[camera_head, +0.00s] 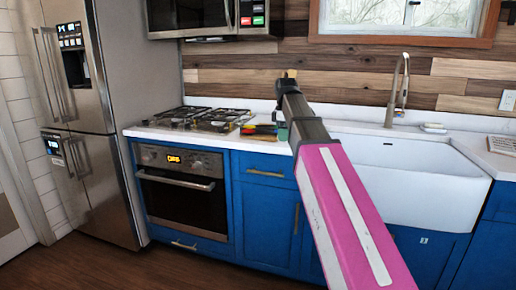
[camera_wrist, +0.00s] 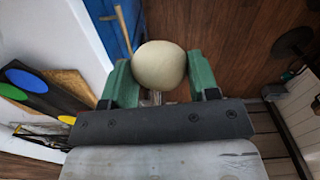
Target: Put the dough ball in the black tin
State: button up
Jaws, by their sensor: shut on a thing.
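The dough ball (camera_wrist: 159,62) is pale, round and cream-coloured. In the wrist view my gripper (camera_wrist: 160,76) has its two green fingers on either side of the ball and is shut on it. Behind the ball I see a blue cabinet front and brown floor; no surface shows touching it. In the head view my arm hides the ball and most of my gripper. I cannot make out a black tin for certain in either view.
A dark slab with coloured discs (camera_wrist: 48,97) lies by a wooden board on the counter, left in the wrist view. In the head view small coloured items (camera_head: 260,130) lie between the gas hob (camera_head: 200,118) and my arm. The white sink (camera_head: 400,165) is to the right.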

jog(key=s+d+f+m, duration=0.2)
jog(key=d+f+m, duration=0.2)
jog(key=f+m, duration=0.3)
jog(key=s+d+f+m, duration=0.3)
jog(key=f+m, duration=0.5)
jog(key=f, duration=0.5)
jog(key=shift+s+d+f+m, duration=0.2)
jog(key=shift+d+m, duration=0.1)
jog(key=shift+d, duration=0.6)
